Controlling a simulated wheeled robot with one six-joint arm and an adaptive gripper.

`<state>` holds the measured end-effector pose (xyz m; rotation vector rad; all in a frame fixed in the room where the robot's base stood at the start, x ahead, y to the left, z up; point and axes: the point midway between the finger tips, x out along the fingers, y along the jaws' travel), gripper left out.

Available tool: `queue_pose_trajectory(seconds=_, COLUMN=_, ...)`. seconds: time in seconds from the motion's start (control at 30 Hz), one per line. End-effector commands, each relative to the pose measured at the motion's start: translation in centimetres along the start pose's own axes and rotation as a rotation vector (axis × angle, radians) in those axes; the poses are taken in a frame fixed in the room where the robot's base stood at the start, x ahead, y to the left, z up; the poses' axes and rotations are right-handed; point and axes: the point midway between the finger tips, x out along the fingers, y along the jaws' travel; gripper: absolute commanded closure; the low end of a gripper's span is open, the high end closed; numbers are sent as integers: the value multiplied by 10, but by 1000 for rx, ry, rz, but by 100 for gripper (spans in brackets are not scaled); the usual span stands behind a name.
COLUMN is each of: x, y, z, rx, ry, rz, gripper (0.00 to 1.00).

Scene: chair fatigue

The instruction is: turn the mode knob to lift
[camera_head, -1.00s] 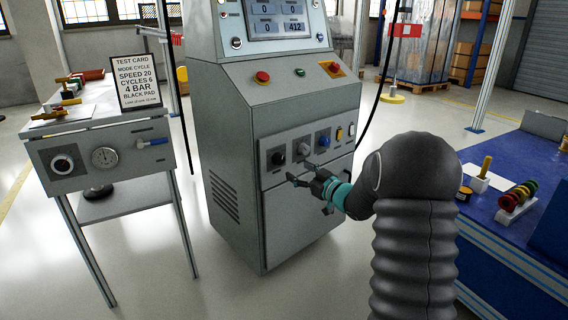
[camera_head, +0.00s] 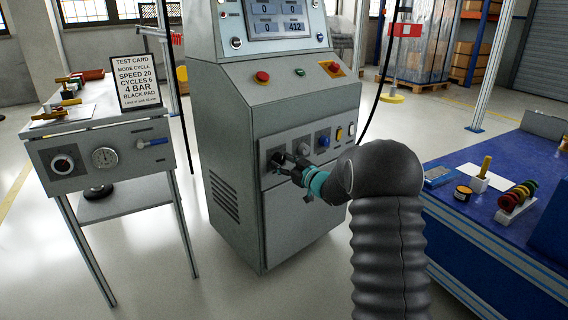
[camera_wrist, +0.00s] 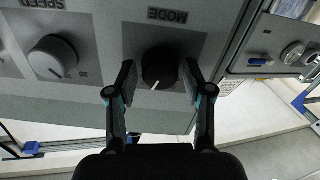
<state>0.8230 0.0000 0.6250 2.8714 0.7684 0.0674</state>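The black round mode knob (camera_wrist: 160,68) sits under the upside-down word MODE on the machine's grey front panel. Its white pointer line faces the bottom of the wrist view, leaning slightly left. No position marks are readable around it. My gripper (camera_head: 283,162) is at this knob, at the left of the row on the panel, and largely hides it in the head view. In the wrist view the two fingers stand on either side of the knob. A thin gap shows at the left finger; whether the right finger touches is unclear.
The grey speed knob (camera_wrist: 53,56) is beside the mode knob; it also shows in the head view (camera_head: 304,147). A blue knob (camera_head: 323,140) is further right. A red stop button (camera_head: 262,77) is above. A side table (camera_head: 95,125) with a test card (camera_head: 137,82) stands left.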

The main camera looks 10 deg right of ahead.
Motion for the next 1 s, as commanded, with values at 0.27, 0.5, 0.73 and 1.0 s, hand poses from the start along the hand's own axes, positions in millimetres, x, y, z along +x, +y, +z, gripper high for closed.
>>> queue_pose_trajectory(seconds=0.27, x=0, y=0, z=0, rx=-2, ry=0, rz=0, gripper=94)
queue_pose_trajectory(seconds=0.5, x=0, y=0, z=2, rx=-52, ry=1, rz=0, gripper=94)
queue_pose_trajectory(seconds=0.73, x=0, y=0, z=5, rx=-194, ry=2, rz=1, gripper=94)
queue_pose_trajectory(seconds=1.0, x=0, y=1, z=4, rx=-444, ry=2, rz=1, gripper=94)
